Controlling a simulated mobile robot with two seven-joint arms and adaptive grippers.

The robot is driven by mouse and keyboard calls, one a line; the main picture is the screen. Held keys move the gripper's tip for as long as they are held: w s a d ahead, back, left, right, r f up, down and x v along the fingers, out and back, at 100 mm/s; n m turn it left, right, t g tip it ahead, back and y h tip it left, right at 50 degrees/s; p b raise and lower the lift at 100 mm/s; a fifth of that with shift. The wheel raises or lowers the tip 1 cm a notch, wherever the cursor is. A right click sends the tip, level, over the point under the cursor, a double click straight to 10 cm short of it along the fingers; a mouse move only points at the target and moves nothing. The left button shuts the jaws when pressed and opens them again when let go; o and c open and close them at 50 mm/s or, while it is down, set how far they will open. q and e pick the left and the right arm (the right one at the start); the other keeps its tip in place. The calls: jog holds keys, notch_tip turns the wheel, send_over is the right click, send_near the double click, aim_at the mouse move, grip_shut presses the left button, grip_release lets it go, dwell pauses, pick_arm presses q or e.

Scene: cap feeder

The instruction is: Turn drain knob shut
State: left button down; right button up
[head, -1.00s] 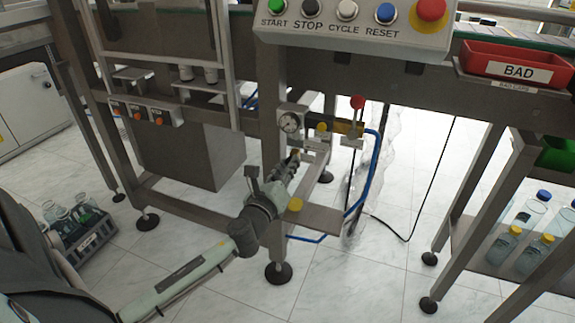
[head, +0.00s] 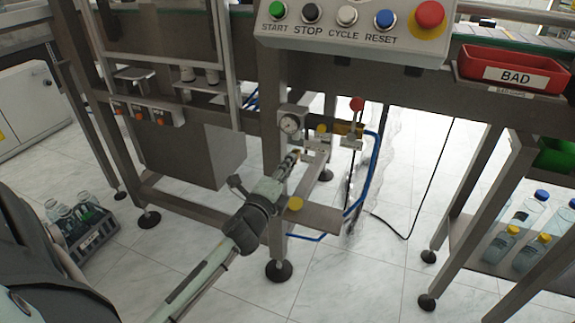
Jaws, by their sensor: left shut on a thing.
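My left gripper (head: 292,158) reaches up and right to the air unit on the machine's leg, just below the round pressure gauge (head: 289,125). It is shut on a small part under the unit, at the place of the drain knob. The fingers mostly hide that part, so its turn position cannot be read. A yellow knob (head: 321,129) sits to the right of the gauge, and a red ball-shaped knob (head: 357,104) stands farther right; the gripper is apart from both. My right gripper is not in view.
A yellow cap (head: 295,203) sits on a grey ledge (head: 318,217) just below the gripper. A blue hose (head: 372,175) curves down at the right. The control panel (head: 352,40) overhangs above. A bottle crate (head: 86,238) stands on the floor at left.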

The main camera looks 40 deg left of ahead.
pick_arm(q)
jog(key=shift+a+n, duration=0.1)
jog(key=shift+n, duration=0.2)
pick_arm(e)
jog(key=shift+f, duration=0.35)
pick_arm(q)
jog(key=c, duration=1.3)
grip_release()
jog(key=shift+c, duration=0.2)
jog(key=v, duration=1.2)
